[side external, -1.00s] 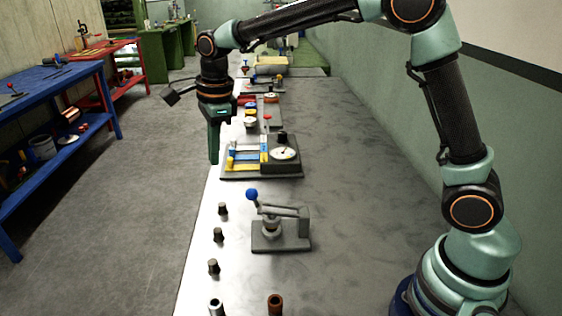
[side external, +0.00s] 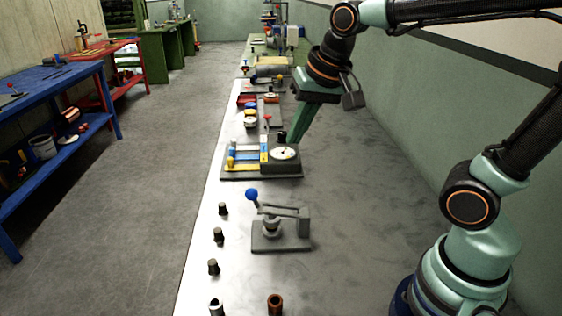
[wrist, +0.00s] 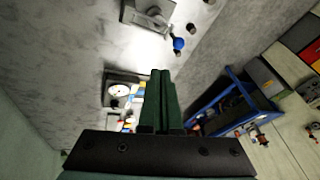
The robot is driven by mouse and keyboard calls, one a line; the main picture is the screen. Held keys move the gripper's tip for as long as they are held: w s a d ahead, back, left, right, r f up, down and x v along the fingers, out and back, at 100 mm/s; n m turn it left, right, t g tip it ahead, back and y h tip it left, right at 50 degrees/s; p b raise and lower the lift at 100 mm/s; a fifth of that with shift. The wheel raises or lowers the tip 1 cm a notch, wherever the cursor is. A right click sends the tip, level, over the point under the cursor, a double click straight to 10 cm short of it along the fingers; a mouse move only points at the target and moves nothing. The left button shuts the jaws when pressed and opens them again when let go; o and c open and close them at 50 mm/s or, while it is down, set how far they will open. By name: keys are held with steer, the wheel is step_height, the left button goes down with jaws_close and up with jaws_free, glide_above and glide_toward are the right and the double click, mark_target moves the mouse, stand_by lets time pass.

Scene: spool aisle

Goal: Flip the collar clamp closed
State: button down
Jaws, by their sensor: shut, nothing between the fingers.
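The collar clamp (side external: 281,232) is a grey device on a flat base, standing on the bench nearer the camera. Its arm runs from a post at the right to a blue ball knob (side external: 252,195) at the left, above a round grey collar. The arm looks nearly level, with the knob slightly raised. In the wrist view the clamp (wrist: 148,14) is at the top, with its blue knob (wrist: 178,44) below. My gripper (side external: 292,143) is shut and empty, angled down by the dial board, beyond the clamp and apart from it. Its closed green fingers (wrist: 161,75) fill the middle of the wrist view.
A board with a white dial (side external: 285,153) and coloured bars lies near my fingertips; contact cannot be told. Several dark pegs (side external: 218,235) line the bench's left edge. A brown tube (side external: 275,304) stands in front. The bench right of the clamp is clear.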

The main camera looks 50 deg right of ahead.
steer(key=s+d+f+n+t, duration=0.1)
steer(key=s+d+f+n, duration=0.1)
steer(key=s+n, duration=0.35)
step_height(320, 180, up, 3)
steer(key=m+g, duration=0.5)
steer(key=m, duration=2.1)
glide_above(249, 191)
steer(key=s+d, duration=0.2)
steer(key=s, duration=0.2)
steer(key=shift+m, duration=0.35)
steer(key=shift+w+a+f, duration=0.1)
steer(key=shift+w+f, duration=0.3)
steer(key=shift+f, duration=1.75)
steer(key=shift+w+a+f, duration=0.1)
steer(key=shift+w+f, duration=0.35)
steer(key=shift+f, duration=1.7)
steer(key=shift+w+a+f, duration=0.1)
steer(key=shift+w+f, duration=0.3)
steer(key=shift+f, duration=1.75)
steer(key=shift+w+a+f, duration=0.4)
steer(key=shift+f, duration=0.3)
steer(key=shift+w+a+f, duration=0.35)
steer(key=shift+f, duration=0.35)
